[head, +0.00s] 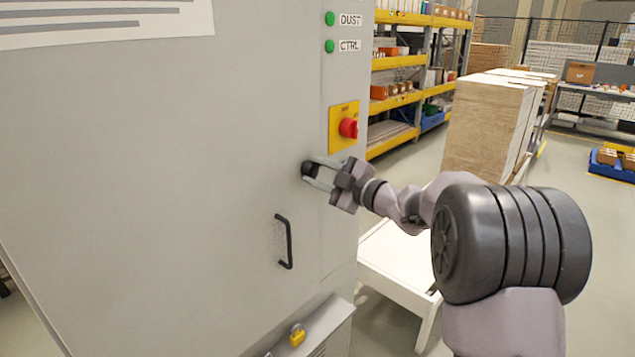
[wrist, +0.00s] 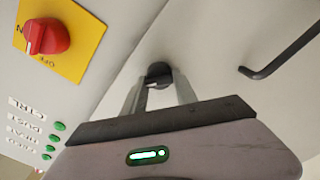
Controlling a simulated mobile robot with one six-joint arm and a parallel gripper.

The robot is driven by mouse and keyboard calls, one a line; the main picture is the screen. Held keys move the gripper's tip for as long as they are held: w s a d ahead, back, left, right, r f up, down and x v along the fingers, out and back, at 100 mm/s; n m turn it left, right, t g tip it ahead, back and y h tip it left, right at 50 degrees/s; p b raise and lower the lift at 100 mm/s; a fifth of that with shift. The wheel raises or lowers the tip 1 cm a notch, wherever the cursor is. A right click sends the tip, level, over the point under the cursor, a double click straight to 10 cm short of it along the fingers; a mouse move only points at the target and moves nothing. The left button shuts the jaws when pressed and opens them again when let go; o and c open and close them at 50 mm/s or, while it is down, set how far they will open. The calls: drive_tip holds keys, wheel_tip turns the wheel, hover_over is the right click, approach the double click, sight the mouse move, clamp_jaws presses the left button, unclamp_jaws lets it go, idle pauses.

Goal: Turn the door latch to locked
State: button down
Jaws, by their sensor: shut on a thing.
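The door latch (head: 308,168) is a small dark round knob on the grey cabinet door, below and left of the red switch. My gripper (head: 308,173) reaches it from the right, with its fingers at the knob. In the wrist view the latch (wrist: 158,72) sits between the tips of my gripper (wrist: 159,83), which is shut on it. A short pale mark shows on the knob's lower part. The fingertips partly hide the knob in the head view, and I cannot tell there which way it is turned.
A red rotary switch (head: 348,128) on a yellow plate sits above right of the latch. A black door handle (head: 285,242) stands out below left. A yellow padlock (head: 297,335) hangs lower down. A white low platform (head: 395,262) stands right of the cabinet.

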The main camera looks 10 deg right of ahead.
drive_tip(key=n+b, duration=0.3)
drive_tip(key=n, duration=0.1)
drive_tip(key=shift+f, duration=0.2)
drive_tip(key=shift+n+b, duration=1.25)
drive_tip(key=shift+n, duration=0.45)
drive_tip(key=shift+r, duration=0.1)
drive_tip(key=c, duration=1)
unclamp_jaws()
drive_tip(key=shift+o, duration=0.2)
